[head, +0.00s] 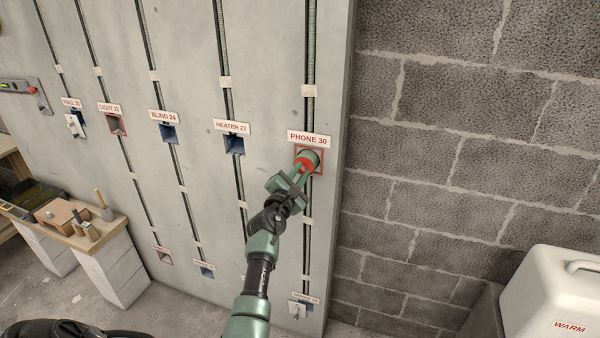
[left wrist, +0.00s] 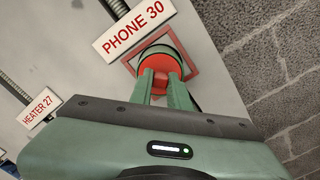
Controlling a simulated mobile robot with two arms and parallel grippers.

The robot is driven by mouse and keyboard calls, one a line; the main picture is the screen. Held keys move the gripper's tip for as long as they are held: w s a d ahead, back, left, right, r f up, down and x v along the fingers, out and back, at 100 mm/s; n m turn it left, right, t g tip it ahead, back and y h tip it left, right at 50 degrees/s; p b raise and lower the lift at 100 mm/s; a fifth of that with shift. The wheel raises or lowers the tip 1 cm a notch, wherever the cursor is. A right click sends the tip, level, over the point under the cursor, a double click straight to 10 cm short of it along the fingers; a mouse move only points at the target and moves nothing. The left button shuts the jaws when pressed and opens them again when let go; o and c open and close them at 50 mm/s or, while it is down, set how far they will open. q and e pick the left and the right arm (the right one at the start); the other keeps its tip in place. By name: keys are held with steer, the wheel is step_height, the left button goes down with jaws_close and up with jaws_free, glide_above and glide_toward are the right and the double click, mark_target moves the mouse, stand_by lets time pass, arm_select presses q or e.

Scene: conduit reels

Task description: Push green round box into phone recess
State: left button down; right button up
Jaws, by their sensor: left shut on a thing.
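The green round box (head: 313,156) has a green rim and a red front face. It sits at the phone recess (head: 321,169), a red-edged square opening under the PHONE 30 label (head: 308,139). In the left wrist view the box (left wrist: 161,62) lies within the red square recess frame (left wrist: 188,50); how deep it sits is hard to tell. My left gripper (head: 301,171) is shut on the middle of the red face, and its green fingers (left wrist: 163,88) hide part of it. My right gripper is not in view.
Other recesses line the panel to the left, including HEATER 27 (head: 235,145) and BLIND 24 (head: 169,134). The panel (head: 280,60) ends just right of PHONE 30, before a block wall (head: 430,130). A white case (head: 560,290) stands at lower right, a workbench (head: 110,228) at lower left.

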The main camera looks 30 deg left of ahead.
mark_target(304, 166)
arm_select(q)
steer(key=shift+b+x, duration=0.7)
steer(key=shift+x, duration=1.25)
stand_by(0.7)
steer(key=c, duration=1)
jaws_free()
steer(key=shift+p+v, duration=1.2)
steer(key=shift+v, duration=0.1)
steer(key=shift+p+v, duration=1.45)
steer(key=shift+v, duration=0.75)
